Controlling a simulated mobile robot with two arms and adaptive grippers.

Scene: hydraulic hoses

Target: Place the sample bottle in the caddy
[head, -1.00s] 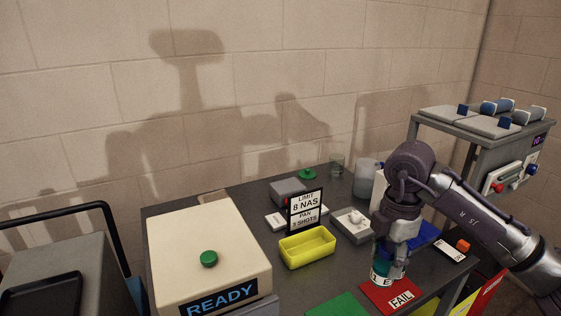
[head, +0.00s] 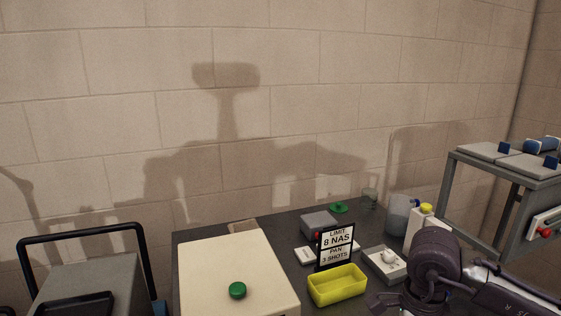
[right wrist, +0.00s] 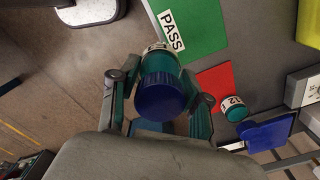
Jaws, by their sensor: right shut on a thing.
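The held sample bottle (right wrist: 160,95) has a blue cap, a teal body and a white label, seen nearly end-on in the right wrist view. My right gripper (right wrist: 160,100) is shut around it, a finger on each side. The bottle is clear of the bench edge area, over the floor side near a green PASS mat. A second bottle (right wrist: 235,108) with a white label stands on the red mat (right wrist: 215,82). In the head view only part of my right arm shows at lower right; its gripper is below the frame. No caddy can be identified for certain. My left gripper is out of view.
The green PASS mat (right wrist: 190,25) lies on the bench. A yellow tray (head: 337,287), a LIMIT sign (head: 336,246) and a cream READY box (head: 230,270) stand on it. A grey unit with a black handle (head: 85,230) is at left; a grey stand (head: 510,180) is at right.

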